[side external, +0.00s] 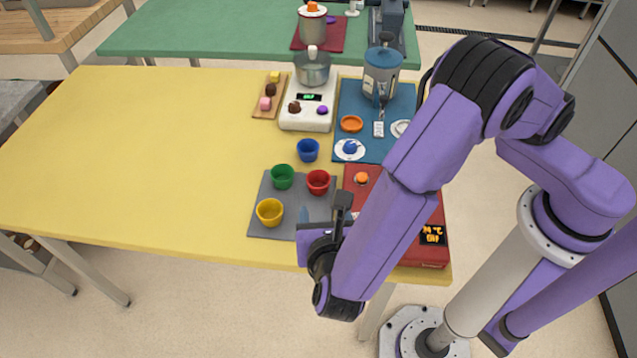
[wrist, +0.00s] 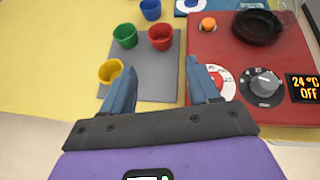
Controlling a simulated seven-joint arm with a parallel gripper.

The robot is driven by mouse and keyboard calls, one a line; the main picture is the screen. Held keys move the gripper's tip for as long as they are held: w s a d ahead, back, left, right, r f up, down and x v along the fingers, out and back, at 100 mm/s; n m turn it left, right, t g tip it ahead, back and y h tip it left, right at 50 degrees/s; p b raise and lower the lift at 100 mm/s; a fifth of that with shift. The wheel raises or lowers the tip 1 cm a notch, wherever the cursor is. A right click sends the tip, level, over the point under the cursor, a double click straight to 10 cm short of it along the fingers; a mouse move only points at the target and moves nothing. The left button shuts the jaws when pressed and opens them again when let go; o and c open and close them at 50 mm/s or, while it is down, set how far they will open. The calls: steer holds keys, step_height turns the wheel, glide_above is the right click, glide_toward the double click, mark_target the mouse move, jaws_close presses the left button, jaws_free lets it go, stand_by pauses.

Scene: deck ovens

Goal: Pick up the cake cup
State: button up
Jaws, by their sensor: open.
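Several small cups are in view, and I cannot tell which one is the cake cup. A green cup (side external: 281,176), a red cup (side external: 318,182) and a yellow cup (side external: 269,212) stand upright on a grey mat (side external: 262,232). A blue cup (side external: 308,150) stands on the yellow table just behind the mat. In the wrist view the yellow cup (wrist: 110,71) is beside my left finger, and the red cup (wrist: 160,37) is ahead of the gap between the fingers. My gripper (wrist: 162,74) is open and empty over the front right part of the mat, touching no cup.
A red hot-plate unit (wrist: 253,85) with a dial, a display reading 24 °C OFF and a dark pan (wrist: 258,27) stands right of the mat. A white scale (side external: 305,117) with a metal pot (side external: 312,70) is behind. The left half of the yellow table (side external: 130,150) is clear.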

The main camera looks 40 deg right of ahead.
mark_target(318, 176)
steer(key=x, duration=1.5)
steer(key=shift+w+d+f, duration=0.1)
steer(key=shift+w+f, duration=0.05)
steer(key=c, duration=0.6)
